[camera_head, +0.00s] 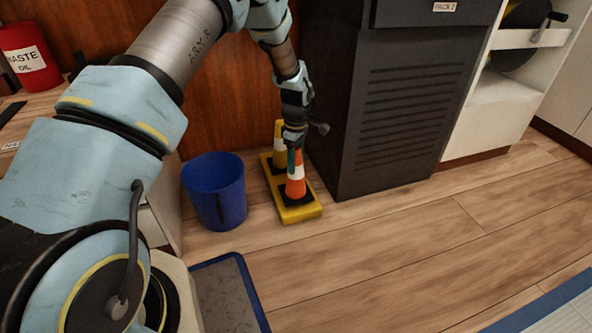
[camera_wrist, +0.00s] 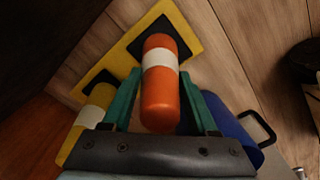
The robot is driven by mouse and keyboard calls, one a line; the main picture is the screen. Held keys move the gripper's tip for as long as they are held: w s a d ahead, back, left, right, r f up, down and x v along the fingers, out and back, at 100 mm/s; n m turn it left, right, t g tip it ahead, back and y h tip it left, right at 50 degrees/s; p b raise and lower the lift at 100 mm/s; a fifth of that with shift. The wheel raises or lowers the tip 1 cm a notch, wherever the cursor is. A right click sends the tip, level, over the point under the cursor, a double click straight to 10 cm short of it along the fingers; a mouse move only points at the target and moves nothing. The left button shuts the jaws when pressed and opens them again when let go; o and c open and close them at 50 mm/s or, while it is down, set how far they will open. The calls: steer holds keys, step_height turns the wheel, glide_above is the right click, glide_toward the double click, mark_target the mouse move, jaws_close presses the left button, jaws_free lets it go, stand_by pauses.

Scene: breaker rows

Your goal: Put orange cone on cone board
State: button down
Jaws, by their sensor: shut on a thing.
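The orange cone (camera_head: 296,187) with a white band stands upright over the front black square of the yellow cone board (camera_head: 303,214). In the wrist view the cone (camera_wrist: 159,101) is between the green fingers of my gripper (camera_wrist: 160,80). My gripper (camera_head: 294,158) is shut on its upper part, from above. I cannot tell whether the cone's base touches the board. A yellow cone (camera_head: 279,140) with a white band stands on the board's rear part; it also shows in the wrist view (camera_wrist: 92,115). The bottom of the orange cone is partly hidden in the wrist view.
A blue bucket (camera_head: 215,195) stands just left of the board. A dark slatted cabinet (camera_head: 398,120) stands close on the right, and a wooden panel (camera_head: 215,110) is behind. A blue-edged grey mat (camera_head: 226,292) lies in front.

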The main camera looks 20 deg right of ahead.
steer(key=shift+f, duration=0.85)
steer(key=shift+c, duration=0.9)
jaws_free()
